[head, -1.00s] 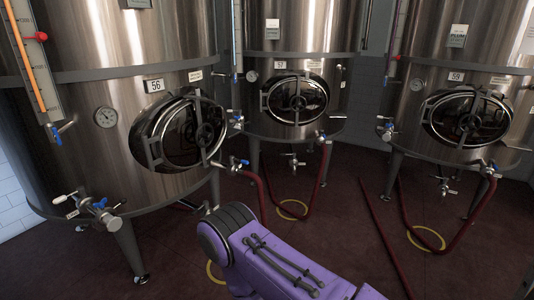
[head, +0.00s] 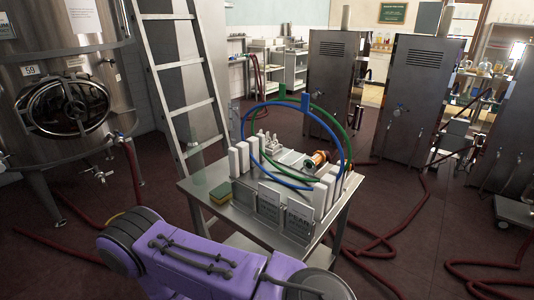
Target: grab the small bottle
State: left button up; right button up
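I cannot pick out the small bottle for certain. Some tiny pale upright items (head: 268,139), too small to make out, stand at the back of a metal table (head: 222,212) in the middle of the head view. A copper-coloured round part (head: 319,158) lies to their right on the table. A purple arm link of mine crosses the bottom of the view in front of the table. Neither of my grippers shows.
The table also bears white upright blocks (head: 326,190), blue and green hoops (head: 347,130), a sponge (head: 220,192) and lettered signs (head: 298,217). A ladder (head: 186,100) stands behind it. A steel tank (head: 70,100) is left; red hoses (head: 400,240) lie on the floor right.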

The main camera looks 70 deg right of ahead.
aim_at(195, 152)
jog(key=z, duration=0.4)
jog(key=i, duration=1.7)
jog(key=z, duration=2.6)
